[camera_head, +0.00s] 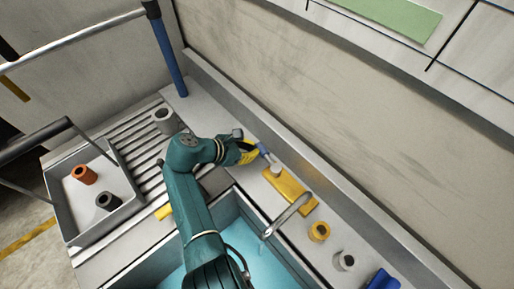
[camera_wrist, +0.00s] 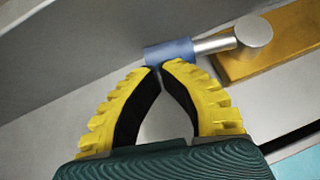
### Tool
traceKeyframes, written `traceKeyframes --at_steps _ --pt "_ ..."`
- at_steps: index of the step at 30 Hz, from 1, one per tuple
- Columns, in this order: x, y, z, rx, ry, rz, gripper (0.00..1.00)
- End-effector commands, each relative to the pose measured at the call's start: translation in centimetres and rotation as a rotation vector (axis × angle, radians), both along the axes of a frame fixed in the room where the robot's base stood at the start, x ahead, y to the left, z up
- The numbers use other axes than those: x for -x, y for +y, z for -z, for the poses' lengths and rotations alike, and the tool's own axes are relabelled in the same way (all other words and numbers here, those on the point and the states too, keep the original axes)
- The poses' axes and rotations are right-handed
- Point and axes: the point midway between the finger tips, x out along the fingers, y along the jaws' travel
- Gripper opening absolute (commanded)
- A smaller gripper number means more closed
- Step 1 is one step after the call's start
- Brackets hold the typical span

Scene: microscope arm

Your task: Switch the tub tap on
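The tub tap has a curved metal spout (camera_head: 287,214) over the teal basin (camera_head: 255,255) and a yellow base plate (camera_head: 291,188). A metal lever stands at the plate's far end, and its blue grip (camera_head: 264,150) points away from the spout. In the wrist view, the blue grip (camera_wrist: 170,52) joins a metal rod and a round pivot (camera_wrist: 255,33) on the yellow plate (camera_wrist: 285,50). My gripper (camera_head: 254,149) has yellow fingers with dark inner pads. Its tips (camera_wrist: 160,69) are together at the grip's near edge. Nothing shows between them; contact is unclear.
An orange ring (camera_head: 319,231), a pale cup (camera_head: 344,260) and a blue object (camera_head: 382,280) are along the counter to the right. A grey tray (camera_head: 104,220) with cups stands left. A blue post (camera_head: 170,58) rises behind. The wall ledge runs close behind the tap.

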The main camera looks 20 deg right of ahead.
Motion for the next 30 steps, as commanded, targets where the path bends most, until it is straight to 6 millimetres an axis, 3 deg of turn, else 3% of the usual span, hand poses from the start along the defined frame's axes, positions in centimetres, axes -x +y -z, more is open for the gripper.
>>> traceKeyframes --at_steps 20,26,30 --pt "0.0 0.1 -0.1 -0.002 0.001 -0.011 0.00" --pt "0.4 1.8 -2.4 -0.002 0.002 -0.010 0.00" --pt "1.0 4.0 -4.5 -0.002 0.002 -0.005 0.00"
